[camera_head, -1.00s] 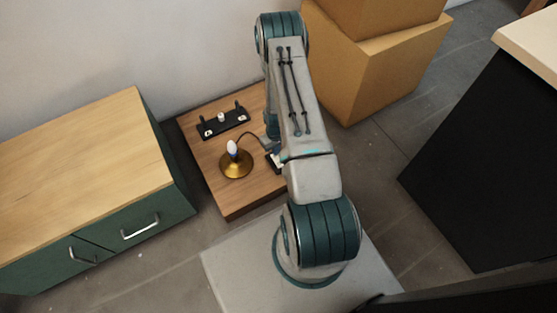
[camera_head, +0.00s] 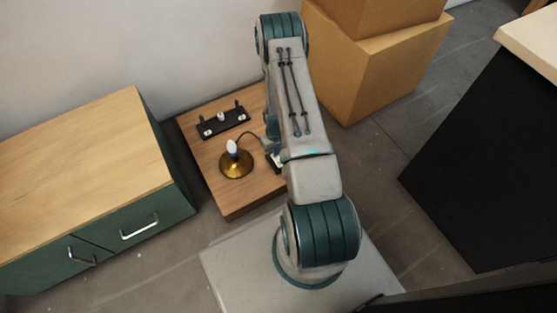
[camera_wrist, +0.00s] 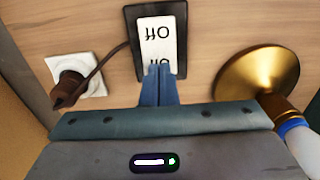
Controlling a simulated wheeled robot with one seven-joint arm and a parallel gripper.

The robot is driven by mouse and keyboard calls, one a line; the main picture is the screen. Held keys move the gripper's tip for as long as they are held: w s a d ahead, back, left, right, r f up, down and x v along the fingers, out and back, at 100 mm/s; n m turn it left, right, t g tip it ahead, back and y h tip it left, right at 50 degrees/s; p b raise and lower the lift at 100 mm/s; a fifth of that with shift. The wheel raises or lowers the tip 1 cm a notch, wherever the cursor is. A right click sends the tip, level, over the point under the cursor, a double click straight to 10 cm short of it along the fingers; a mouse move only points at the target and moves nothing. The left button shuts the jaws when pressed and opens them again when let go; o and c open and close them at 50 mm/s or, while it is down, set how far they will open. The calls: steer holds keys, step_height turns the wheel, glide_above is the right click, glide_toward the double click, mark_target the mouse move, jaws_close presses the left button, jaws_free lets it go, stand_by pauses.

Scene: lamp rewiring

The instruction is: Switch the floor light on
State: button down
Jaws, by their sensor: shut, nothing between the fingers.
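The floor light (camera_head: 236,165) has a round brass base and a pale upright bulb, and stands on the low wooden platform. Its brass base (camera_wrist: 258,84) is at the right in the wrist view, with a blue band below the bulb. The switch (camera_wrist: 157,42) is a white rocker in a black frame. An upside-down "Off" shows on it; a second label is partly hidden by the fingers. My gripper (camera_wrist: 158,72) is shut and empty, its tips over the rocker's near end. Whether they touch it I cannot tell. My arm hides much of the switch in the head view.
A dark plug (camera_wrist: 70,86) sits in a white socket left of the switch, with its cord running to the switch. A black holder (camera_head: 223,122) with small fittings lies behind the light. A green cabinet (camera_head: 150,215) stands left; cardboard boxes (camera_head: 375,65) stand right.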

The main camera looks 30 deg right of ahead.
steer(key=shift+f+b, duration=0.4)
steer(key=shift+f, duration=0.15)
steer(key=shift+r, duration=0.1)
steer(key=shift+r+p, duration=2.35)
steer(key=shift+r, duration=1.15)
